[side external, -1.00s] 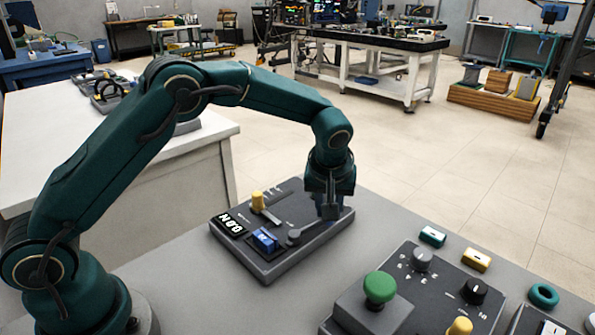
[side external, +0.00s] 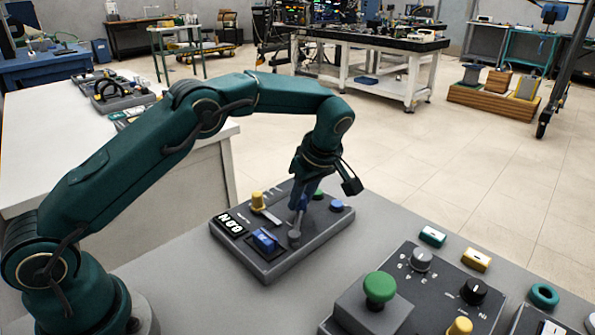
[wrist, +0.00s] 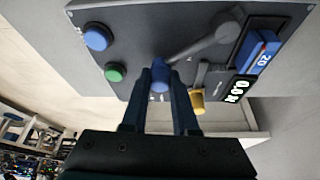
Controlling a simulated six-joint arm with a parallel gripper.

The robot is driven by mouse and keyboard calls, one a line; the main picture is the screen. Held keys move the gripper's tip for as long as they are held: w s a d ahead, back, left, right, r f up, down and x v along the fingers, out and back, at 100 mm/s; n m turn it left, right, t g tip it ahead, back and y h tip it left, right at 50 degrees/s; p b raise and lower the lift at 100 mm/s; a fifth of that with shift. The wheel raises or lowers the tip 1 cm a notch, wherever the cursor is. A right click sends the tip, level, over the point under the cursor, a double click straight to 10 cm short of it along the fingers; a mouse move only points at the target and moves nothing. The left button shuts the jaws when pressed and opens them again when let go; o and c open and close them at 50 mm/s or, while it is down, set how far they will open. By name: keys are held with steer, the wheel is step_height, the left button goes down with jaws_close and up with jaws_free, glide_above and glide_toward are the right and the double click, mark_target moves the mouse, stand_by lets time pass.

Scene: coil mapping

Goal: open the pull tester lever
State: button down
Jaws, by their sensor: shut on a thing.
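The pull tester (side external: 272,262) is a dark grey box on the grey bench, with a digital display (side external: 231,224). Its lever (wrist: 198,44) is a grey bar on a round pivot (side external: 294,238), with a blue knob (wrist: 160,76) at its free end. My gripper (side external: 299,200) reaches down to the tester and is shut on the blue lever knob. In the wrist view my gripper's two fingers (wrist: 160,68) flank the knob. In the side view the fingers and knob overlap, so the knob is hard to tell apart.
A green button (wrist: 115,72) and a blue button (wrist: 97,36) sit beside the lever. A yellow knob (side external: 257,201) and a blue block (side external: 265,240) are also on the tester. Another panel (side external: 400,300) with a green mushroom button (side external: 380,287) stands at right front.

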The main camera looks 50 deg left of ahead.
steer(key=shift+s+a+n, duration=0.15)
steer(key=shift+a+n, duration=0.1)
steer(key=shift+n, duration=0.05)
stand_by(0.4)
steer(key=c, duration=0.7)
jaws_free()
steer(key=shift+v, duration=2.6)
